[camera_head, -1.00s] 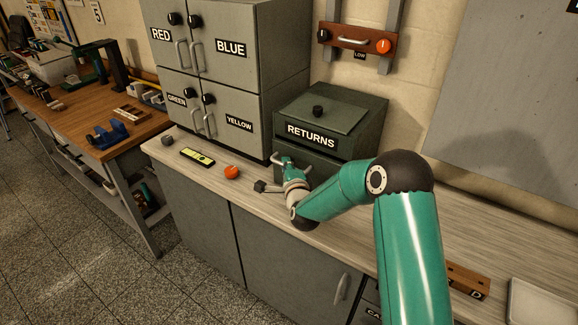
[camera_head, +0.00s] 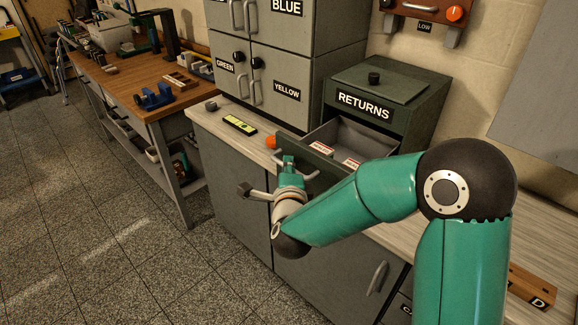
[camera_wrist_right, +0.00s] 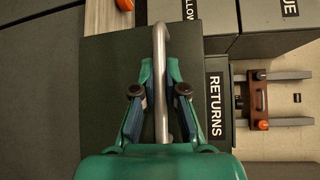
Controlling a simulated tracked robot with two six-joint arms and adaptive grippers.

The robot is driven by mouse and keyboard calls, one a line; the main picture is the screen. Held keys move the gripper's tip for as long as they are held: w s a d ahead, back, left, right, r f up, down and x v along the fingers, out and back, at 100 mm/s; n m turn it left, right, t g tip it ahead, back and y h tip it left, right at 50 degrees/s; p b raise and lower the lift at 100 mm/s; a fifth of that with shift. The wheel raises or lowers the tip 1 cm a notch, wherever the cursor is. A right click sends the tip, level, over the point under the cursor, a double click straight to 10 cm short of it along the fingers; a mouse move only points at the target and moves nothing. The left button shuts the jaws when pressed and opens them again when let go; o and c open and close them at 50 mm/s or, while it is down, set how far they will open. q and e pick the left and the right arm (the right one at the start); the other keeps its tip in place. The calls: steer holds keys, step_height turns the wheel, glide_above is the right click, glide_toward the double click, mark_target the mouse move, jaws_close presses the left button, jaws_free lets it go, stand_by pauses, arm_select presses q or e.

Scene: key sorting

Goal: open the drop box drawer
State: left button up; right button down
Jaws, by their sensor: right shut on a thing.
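The green drop box (camera_head: 405,118) labelled RETURNS stands on the counter beside the grey cabinets. Its drawer (camera_head: 350,135) is pulled out toward me, and red and white labelled items (camera_head: 322,149) show inside. My right gripper (camera_head: 290,162) is at the drawer's front. In the right wrist view its fingers (camera_wrist_right: 160,92) are shut around the silver drawer handle (camera_wrist_right: 161,50). The dark drawer front (camera_wrist_right: 105,85) fills the area behind the handle. The lower right part of the drawer is hidden behind my right arm. My left gripper is not in view.
A grey cabinet (camera_head: 300,55) with GREEN, YELLOW and BLUE doors stands left of the drop box. An orange round thing (camera_head: 271,142) and a yellow-faced device (camera_head: 240,125) lie on the counter (camera_head: 205,118). The floor in front is clear.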

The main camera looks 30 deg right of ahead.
steer(key=shift+s+a+f, duration=0.1)
steer(key=shift+a+f, duration=0.05)
steer(key=shift+f, duration=0.1)
steer(key=c, duration=1.3)
jaws_free()
steer(key=shift+o, duration=0.5)
steer(key=shift+r, duration=0.1)
steer(key=f+v, duration=0.1)
steer(key=v, duration=0.6)
steer(key=shift+r, duration=0.5)
steer(key=shift+s+a, duration=0.1)
